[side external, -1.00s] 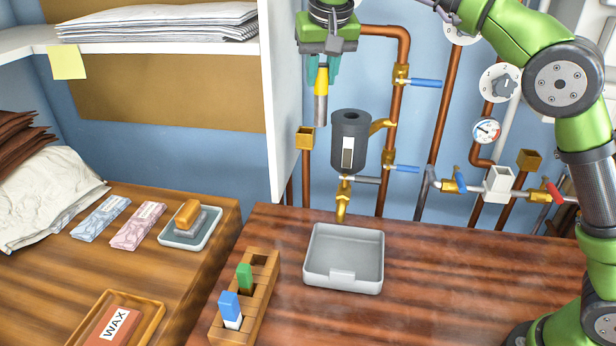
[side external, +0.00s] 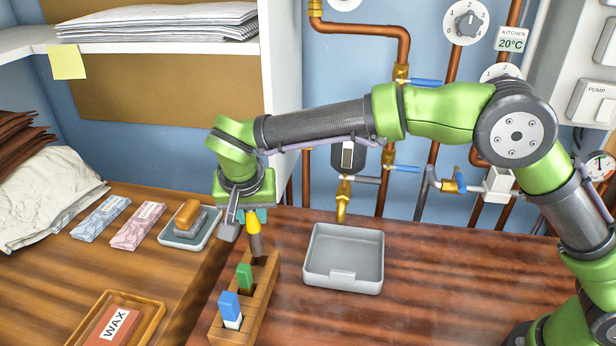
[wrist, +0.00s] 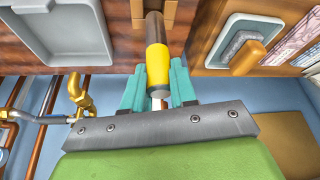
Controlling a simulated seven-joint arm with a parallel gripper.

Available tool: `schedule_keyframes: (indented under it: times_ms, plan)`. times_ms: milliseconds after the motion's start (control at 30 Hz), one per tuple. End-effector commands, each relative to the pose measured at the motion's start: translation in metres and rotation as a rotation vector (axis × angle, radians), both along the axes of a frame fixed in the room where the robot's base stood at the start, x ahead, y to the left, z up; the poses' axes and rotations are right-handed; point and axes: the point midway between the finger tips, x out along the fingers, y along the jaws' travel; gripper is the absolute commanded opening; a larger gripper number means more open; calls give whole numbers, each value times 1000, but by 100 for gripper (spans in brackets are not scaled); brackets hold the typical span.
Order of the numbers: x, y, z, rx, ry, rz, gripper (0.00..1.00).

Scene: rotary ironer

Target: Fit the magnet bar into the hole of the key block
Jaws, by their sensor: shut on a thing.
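The magnet bar, with a yellow grip and a grey-brown metal rod (side external: 255,243), points down from my gripper (side external: 255,216). In the wrist view, the teal fingers of my gripper (wrist: 157,84) are shut on the yellow part of the magnet bar (wrist: 157,65). The wooden key block (side external: 244,302) stands on the table below. The bar's lower end is at the block's far hole, and it meets the block (wrist: 172,10) in the wrist view. I cannot tell how far the tip is inside. A green key (side external: 244,276) and a blue-and-white key (side external: 230,309) stand in nearer holes.
A grey tray (side external: 343,284) sits right of the block. On the left bench are a soap dish (side external: 174,240) and a wax tray (side external: 157,309). A white shelf side panel (side external: 283,130) rises behind my gripper. Pipes and valves line the back wall.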

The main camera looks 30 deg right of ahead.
Motion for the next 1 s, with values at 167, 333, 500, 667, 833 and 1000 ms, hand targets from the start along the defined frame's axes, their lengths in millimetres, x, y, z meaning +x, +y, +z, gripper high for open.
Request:
schedule_keyframes:
  times_ms: [167, 333, 500, 667, 833, 1000]
  plan:
    - [0, -1, -21, -2, 2, 1, 0]
    - [0, -1, -47, -1, 2, 1, 0]
    - [1, 0, -54, 2, -1, 0, 0]
    - [1, 0, -53, 1, -2, 0, 0]
    - [0, 0, -57, 0, 0, 1, 30]
    - [0, 0, -57, 1, 0, 0, 52]
